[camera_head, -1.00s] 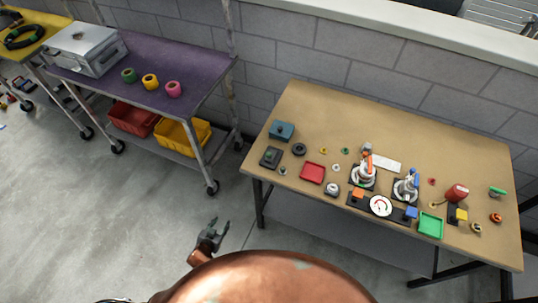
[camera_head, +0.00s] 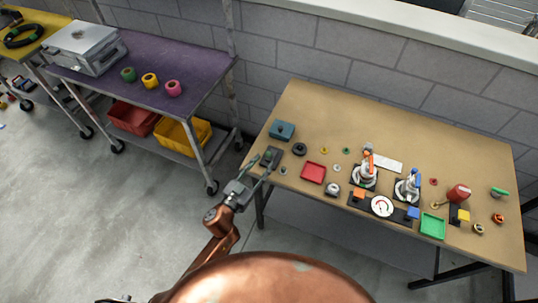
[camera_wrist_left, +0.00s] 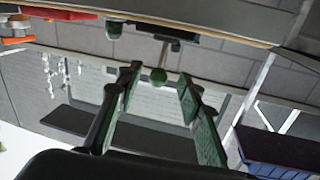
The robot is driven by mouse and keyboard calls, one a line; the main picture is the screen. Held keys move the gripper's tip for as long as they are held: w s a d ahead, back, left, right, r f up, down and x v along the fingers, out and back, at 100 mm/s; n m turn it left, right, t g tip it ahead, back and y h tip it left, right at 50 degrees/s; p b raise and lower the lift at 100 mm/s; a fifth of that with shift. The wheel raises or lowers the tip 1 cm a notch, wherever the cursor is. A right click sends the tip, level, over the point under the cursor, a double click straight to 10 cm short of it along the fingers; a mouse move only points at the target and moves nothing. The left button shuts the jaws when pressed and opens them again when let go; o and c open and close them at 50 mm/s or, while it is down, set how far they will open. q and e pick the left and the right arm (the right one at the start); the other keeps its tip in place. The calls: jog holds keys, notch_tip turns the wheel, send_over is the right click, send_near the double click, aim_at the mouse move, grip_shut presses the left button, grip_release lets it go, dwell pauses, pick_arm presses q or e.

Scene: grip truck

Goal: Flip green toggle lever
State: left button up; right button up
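My left gripper (camera_head: 260,167) is open and empty at the bench's left front edge, close to the lever. It also shows in the left wrist view (camera_wrist_left: 157,92), fingers on both sides and apart from the knob. My right gripper is not in view.
A purple cart (camera_head: 185,55) stands left.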

aim_at(269, 155)
pick_arm(q)
jog(key=shift+b+x, duration=0.3)
jog(key=shift+x, duration=2.4)
jog(key=shift+c, duration=0.5)
grip_shut()
jog(key=shift+f, duration=0.1)
